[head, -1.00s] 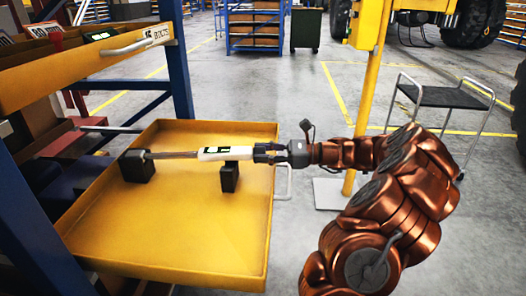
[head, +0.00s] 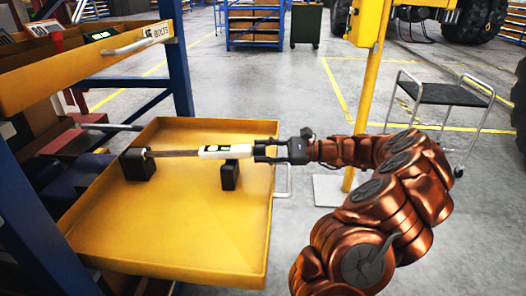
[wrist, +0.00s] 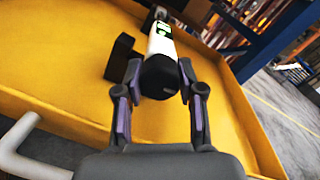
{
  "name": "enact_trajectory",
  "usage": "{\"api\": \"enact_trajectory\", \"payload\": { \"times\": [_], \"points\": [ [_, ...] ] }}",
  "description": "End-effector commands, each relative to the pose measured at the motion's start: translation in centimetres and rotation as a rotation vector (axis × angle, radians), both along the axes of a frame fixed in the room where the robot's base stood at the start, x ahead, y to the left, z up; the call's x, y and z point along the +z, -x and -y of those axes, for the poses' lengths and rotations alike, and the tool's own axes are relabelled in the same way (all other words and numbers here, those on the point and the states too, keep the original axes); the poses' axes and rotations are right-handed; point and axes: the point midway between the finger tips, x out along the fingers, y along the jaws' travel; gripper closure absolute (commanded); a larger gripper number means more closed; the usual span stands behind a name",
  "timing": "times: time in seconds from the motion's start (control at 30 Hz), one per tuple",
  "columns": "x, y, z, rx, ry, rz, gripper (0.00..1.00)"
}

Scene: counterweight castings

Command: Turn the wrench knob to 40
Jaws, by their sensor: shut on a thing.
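The wrench (head: 225,151) lies across two black blocks in an open yellow drawer (head: 180,245). It has a metal shaft pointing left and a white body with a small dark and green display (wrist: 162,30), too small to read. The dark knob (wrist: 158,78) is at the body's right end. My gripper (head: 262,150) reaches in from the right, in line with the wrench. In the wrist view its two fingers (wrist: 158,95) stand on either side of the knob, shut on it. The knob is mostly hidden by the fingers in the head view.
The black blocks (head: 138,165) stand apart on the drawer floor; the other block (head: 230,176) is under the white body. The drawer handle (head: 288,182) juts out below my gripper. An upper yellow drawer (head: 80,65) is at the upper left. A yellow post (head: 369,90) stands behind my arm.

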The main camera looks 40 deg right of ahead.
Motion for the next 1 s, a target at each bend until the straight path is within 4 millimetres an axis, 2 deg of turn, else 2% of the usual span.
{"api": "enact_trajectory", "payload": {
  "times": [0.17, 0.2, 0.43, 0.77, 1.0],
  "points": [
    [0.0, 0.0, 0.0, 0.0, 0.0, 0.0, 0.97],
    [0.0, 0.0, 0.0, -0.001, 0.0, 0.0, 0.61],
    [0.0, 0.0, 0.0, -0.001, 0.0, 0.0, 0.37],
    [0.0, 0.1, 0.1, -0.001, 0.0, 0.0, 0.36],
    [0.0, 1.6, 2.4, -0.006, 0.0, 0.0, 0.36]
  ]
}}
